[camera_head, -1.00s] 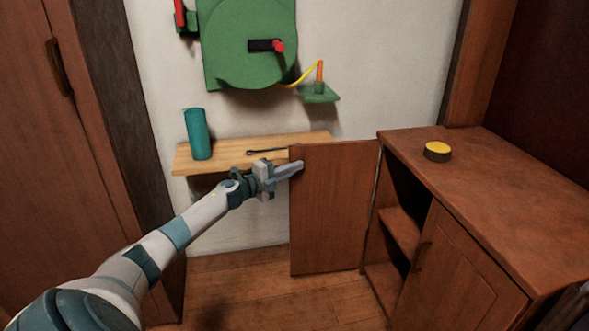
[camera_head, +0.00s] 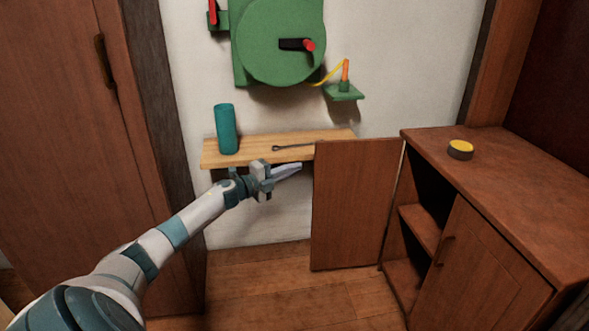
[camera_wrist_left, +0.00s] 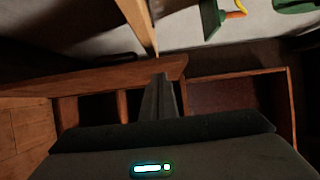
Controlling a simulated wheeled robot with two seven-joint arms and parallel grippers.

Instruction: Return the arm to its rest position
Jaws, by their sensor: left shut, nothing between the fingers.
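My left arm reaches in from the lower left in the head view. Its left gripper (camera_head: 288,172) is shut and empty, in front of the wall shelf and just left of the open cabinet door (camera_head: 358,205). The fingers also show shut in the left wrist view (camera_wrist_left: 158,90), with the open door's edge (camera_wrist_left: 110,77) close beyond them. I cannot tell whether they touch the door. My right gripper is not in view.
The low cabinet (camera_head: 510,190) at right carries a yellow-topped round tin (camera_head: 460,149). A green machine (camera_head: 275,40) hangs on the wall. Bare floor (camera_head: 275,285) lies below.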

